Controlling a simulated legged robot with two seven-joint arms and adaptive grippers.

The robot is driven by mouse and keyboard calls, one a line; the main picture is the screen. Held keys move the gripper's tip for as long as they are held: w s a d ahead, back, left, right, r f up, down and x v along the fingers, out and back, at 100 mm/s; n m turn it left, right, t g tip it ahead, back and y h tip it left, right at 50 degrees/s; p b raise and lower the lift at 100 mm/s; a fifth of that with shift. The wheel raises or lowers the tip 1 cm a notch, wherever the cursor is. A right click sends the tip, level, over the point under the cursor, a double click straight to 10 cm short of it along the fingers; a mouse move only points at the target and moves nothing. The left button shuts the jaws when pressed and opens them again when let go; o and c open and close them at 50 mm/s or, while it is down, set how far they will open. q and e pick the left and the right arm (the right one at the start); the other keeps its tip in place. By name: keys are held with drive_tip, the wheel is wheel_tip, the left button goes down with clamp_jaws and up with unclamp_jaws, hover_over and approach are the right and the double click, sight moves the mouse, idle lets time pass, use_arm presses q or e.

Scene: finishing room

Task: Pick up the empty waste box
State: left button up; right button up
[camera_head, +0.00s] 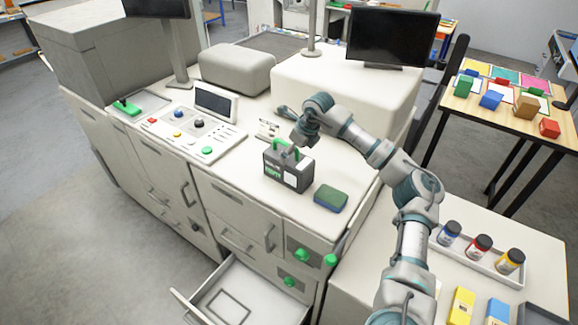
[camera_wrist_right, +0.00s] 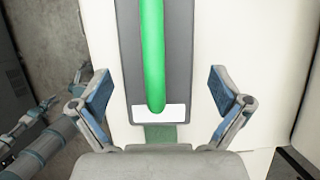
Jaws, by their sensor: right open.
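The waste box (camera_head: 287,176) is a dark grey box with a green handle, green lettering and a white label. It stands upright on the pale counter, near its front edge. My right gripper (camera_head: 293,150) is just above it at the handle. In the right wrist view the green handle (camera_wrist_right: 152,55) runs between the two spread, blue-padded fingers of my right gripper (camera_wrist_right: 160,95), with a gap on both sides. Grey-teal arm parts of mine (camera_wrist_right: 40,150) show at the left edge of that view; I cannot make out a left gripper's jaws there.
A green and blue sponge (camera_head: 330,198) lies right of the box. A control panel (camera_head: 195,128) with buttons is to its left. An open drawer (camera_head: 245,295) juts out below. Bottles (camera_head: 480,247) stand in a tray at right. A table (camera_head: 500,110) with coloured blocks is farther right.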

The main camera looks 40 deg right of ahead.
drive_tip(key=shift+w+d+f, duration=0.15)
drive_tip(key=shift+w+f, duration=0.15)
drive_tip(key=shift+f, duration=0.4)
drive_tip(key=shift+w+f, duration=0.2)
drive_tip(key=shift+f, duration=0.15)
drive_tip(key=shift+a+r, duration=0.15)
drive_tip(key=shift+a, duration=0.25)
drive_tip(key=shift+c, duration=0.5)
drive_tip(key=shift+s+a, duration=0.1)
drive_tip(key=c, duration=0.4)
drive_tip(key=shift+a, duration=0.1)
drive_tip(key=c, duration=1.2)
drive_tip(key=shift+o, duration=0.2)
drive_tip(key=shift+d, duration=0.2)
